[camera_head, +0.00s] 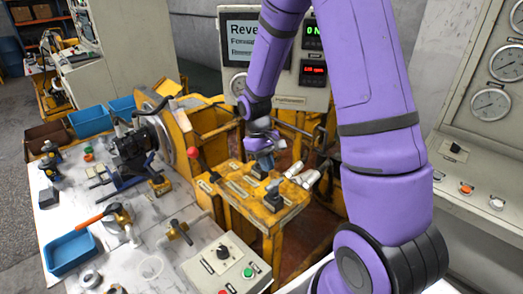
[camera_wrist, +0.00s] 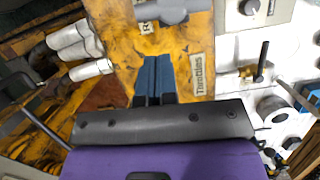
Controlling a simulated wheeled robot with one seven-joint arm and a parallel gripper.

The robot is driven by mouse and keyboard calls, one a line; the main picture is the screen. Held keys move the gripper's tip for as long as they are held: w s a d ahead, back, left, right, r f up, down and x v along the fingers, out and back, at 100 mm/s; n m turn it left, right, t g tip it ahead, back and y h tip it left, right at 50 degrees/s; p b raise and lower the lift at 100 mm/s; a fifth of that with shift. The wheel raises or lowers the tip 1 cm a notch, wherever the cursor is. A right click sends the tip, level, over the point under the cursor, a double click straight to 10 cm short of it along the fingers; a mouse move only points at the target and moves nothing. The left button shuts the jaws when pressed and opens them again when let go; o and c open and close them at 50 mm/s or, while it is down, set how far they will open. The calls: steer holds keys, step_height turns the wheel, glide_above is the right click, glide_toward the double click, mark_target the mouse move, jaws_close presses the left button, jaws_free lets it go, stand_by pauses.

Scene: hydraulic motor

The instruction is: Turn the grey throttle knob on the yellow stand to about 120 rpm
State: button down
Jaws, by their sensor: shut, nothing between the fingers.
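The yellow stand (camera_head: 262,210) is in the middle of the head view, and its worn top (camera_wrist: 122,55) fills the middle of the wrist view. A grey knob (camera_head: 273,191) stands near its front edge; a grey knob also shows at the top of the wrist view (camera_wrist: 174,11), beside a partly cut-off label. My gripper (camera_head: 264,160) is low over the stand's far part. Its blue fingers (camera_wrist: 153,72) are shut and empty, beside a label reading "Throttle" (camera_wrist: 202,74). Any knob directly under the fingers is hidden; contact cannot be told.
Pale cylindrical parts (camera_head: 305,178) sit on the stand's right side. A red-ball lever (camera_head: 194,153) rises at its left. The panel behind has a red rpm readout (camera_head: 313,69), too small to read surely. A grey control box (camera_head: 227,262) stands in front.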

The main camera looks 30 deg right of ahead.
steer(key=shift+s+d+f, duration=0.1)
steer(key=shift+s, duration=0.55)
steer(key=shift+s+d+f, duration=0.1)
steer(key=shift+s, duration=0.5)
steer(key=shift+s, duration=0.1)
steer(key=shift+s, duration=0.35)
steer(key=w+r, duration=0.7)
steer(key=r, duration=0.3)
steer(key=shift+a+r, duration=0.15)
steer(key=shift+a, duration=0.1)
